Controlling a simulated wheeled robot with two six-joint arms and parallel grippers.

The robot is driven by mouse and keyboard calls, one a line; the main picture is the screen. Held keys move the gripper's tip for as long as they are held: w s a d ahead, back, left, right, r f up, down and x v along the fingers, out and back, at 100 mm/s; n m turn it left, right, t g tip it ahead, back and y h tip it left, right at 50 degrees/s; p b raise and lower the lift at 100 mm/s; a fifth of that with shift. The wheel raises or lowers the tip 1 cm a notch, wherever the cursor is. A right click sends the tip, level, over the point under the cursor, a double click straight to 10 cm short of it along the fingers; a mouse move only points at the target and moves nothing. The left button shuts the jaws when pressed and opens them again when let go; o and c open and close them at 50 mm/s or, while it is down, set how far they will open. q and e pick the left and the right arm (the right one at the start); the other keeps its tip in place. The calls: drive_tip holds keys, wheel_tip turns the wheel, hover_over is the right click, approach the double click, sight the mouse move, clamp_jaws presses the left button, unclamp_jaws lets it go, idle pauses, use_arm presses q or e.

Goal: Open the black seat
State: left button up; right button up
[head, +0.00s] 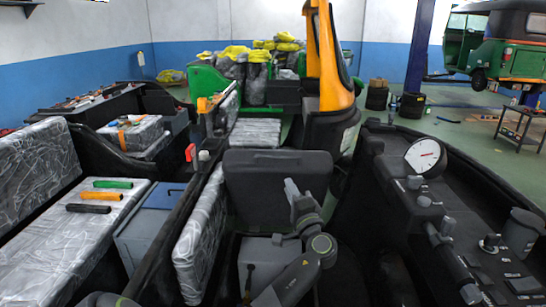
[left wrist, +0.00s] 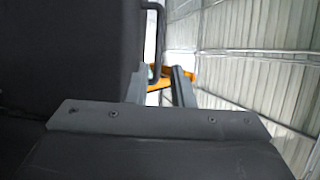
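The black seat (head: 262,183) is in the middle of the head view. Its broad dark panel is tilted up and faces me, above a grey box (head: 258,258). My left gripper (head: 291,190) is in front of the seat's right half, with its fingers pointing up along the panel. In the left wrist view a dark panel (left wrist: 65,50), apparently the seat, fills the left side close to the fingers. The two grey fingertips (left wrist: 160,80) stand apart with a gap and nothing visible between them. Contact with the seat cannot be told. My right gripper is not in view.
A wrapped bench (head: 55,250) with green, orange and black cylinders is at left, beside a blue-grey toolbox (head: 148,225). A black console (head: 445,220) with a round gauge (head: 425,157) is at right. A yellow and black upright part (head: 330,70) rises behind the seat.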

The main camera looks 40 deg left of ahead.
sight(273, 157)
use_arm(q)
drive_tip(key=p+x, duration=0.3)
drive_tip(key=x, duration=1.2)
drive_tip(key=shift+a, duration=0.1)
drive_tip(key=shift+f, duration=0.1)
clamp_jaws()
